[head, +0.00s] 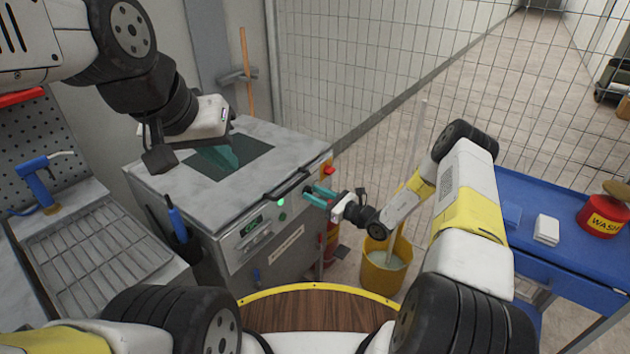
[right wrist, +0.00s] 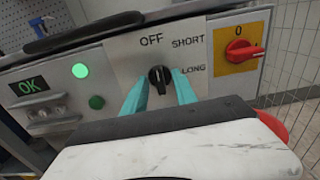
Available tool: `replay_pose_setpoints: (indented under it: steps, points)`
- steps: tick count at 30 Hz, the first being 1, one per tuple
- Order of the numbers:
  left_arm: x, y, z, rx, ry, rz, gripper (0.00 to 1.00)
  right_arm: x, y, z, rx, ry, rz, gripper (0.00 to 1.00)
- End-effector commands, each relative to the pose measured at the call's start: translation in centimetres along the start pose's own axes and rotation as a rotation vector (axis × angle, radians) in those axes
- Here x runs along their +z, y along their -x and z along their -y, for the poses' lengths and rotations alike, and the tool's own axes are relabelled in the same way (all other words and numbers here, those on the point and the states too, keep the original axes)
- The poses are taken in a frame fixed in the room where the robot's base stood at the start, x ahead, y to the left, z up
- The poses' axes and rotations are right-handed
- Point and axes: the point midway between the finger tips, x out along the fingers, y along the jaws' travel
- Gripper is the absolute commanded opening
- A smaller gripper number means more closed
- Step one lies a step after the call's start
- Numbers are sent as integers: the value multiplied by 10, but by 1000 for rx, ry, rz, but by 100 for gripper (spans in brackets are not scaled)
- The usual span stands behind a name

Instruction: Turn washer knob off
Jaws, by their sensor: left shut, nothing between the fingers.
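The washer knob (right wrist: 159,78) is a black dial on the washer's front panel, its white mark pointing roughly up toward the OFF label (right wrist: 151,40). SHORT and LONG are printed to its right. My right gripper (right wrist: 159,76) has its teal fingers apart, one on each side of the knob, with the tips close to it; contact is not clear. In the head view my right gripper (head: 321,197) is at the right end of the panel. My left gripper (head: 222,160) is shut and empty above the washer's (head: 265,160) grey top.
A red switch (right wrist: 241,50) on a yellow plate sits right of the knob. A green light (right wrist: 80,71) and an OK display (right wrist: 29,86) are to the left. A black handle (head: 290,184) runs along the washer edge. A yellow bucket (head: 382,275) and a blue table (head: 560,215) stand right.

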Motion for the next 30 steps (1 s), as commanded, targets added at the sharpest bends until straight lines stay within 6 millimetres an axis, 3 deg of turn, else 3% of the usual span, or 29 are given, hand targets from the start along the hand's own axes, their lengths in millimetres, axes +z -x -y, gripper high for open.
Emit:
replay_pose_setpoints:
  steps: [5,18,30]
  points:
    - [0,0,0,0,0,0,0,0,8,1,-1,0,0,34]
    - [0,0,0,0,0,0,0,0,73,1,-1,1,-1,34]
    - [0,0,0,0,0,0,0,0,78,0,0,0,0,34]
